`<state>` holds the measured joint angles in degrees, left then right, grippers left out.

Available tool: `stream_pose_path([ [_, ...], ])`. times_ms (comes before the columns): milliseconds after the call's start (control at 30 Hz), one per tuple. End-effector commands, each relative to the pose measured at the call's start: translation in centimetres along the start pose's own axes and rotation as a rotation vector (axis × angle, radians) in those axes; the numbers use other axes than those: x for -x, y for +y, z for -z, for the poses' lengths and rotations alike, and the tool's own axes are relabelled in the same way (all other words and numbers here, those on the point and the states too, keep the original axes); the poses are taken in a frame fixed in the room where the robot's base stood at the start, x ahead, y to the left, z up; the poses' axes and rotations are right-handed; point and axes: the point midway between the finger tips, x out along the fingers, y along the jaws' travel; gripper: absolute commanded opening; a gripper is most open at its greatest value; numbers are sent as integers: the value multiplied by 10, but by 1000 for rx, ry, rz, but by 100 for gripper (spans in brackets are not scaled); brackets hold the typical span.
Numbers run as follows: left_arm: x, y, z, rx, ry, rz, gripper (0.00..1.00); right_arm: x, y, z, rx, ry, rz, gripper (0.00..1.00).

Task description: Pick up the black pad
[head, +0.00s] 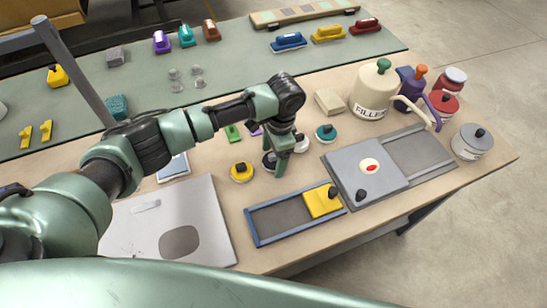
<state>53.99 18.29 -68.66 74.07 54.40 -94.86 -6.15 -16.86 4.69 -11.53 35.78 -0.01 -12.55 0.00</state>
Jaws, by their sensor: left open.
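The black pad (267,158) is a small dark round piece on the wooden table, partly hidden behind my left gripper. My left gripper (279,167) points down directly over or just in front of it, with its jaws open. I cannot tell whether the fingers are around the pad or touching it. My right gripper is out of view.
A yellow pad (240,174), a white pad (302,145) and a teal pad (326,131) sit close by. A blue-framed tray (262,238) with a yellow block (322,200) lies in front. A grey plate (362,165) and a filler jug (372,92) stand right.

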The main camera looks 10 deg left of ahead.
Motion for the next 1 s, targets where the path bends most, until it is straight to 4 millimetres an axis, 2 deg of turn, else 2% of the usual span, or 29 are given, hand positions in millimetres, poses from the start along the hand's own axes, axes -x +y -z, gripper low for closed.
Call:
stream_pose_path([
  [167,-1,0,0,-1,1,0,79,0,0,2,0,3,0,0],
  [400,0,0,0,-1,1,0,17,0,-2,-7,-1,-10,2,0],
  [767,5,0,0,-1,1,0,17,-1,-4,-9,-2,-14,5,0],
  [867,14,0,0,-2,3,0,17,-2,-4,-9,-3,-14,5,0],
  [1000,37,0,-3,-1,5,2,17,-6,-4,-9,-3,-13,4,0],
])
